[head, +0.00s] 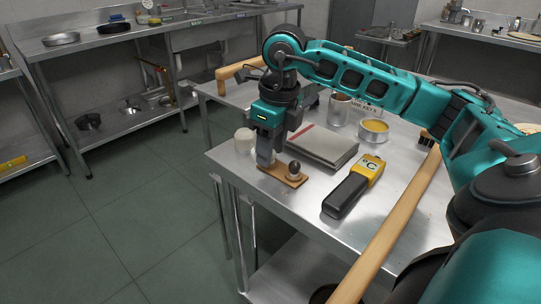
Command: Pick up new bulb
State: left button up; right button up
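A small wooden block (283,176) lies near the left end of the steel table. A small dark rounded piece (294,168), perhaps a bulb, stands upright on its right part. My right gripper (266,161) points down at the left part of the block, beside that piece. Its fingers look close together, and whatever is between or behind them is hidden. I cannot tell whether they hold a bulb. My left gripper is not in view.
A white cylinder (244,139) stands left of my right gripper. A grey book or folder (322,147), a yellow-black meter (354,187), a metal can (339,109) and a yellow-filled tin (373,131) occupy the table (312,218). A long wooden handle (392,228) crosses the front right.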

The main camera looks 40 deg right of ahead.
jog(key=c, duration=0.7)
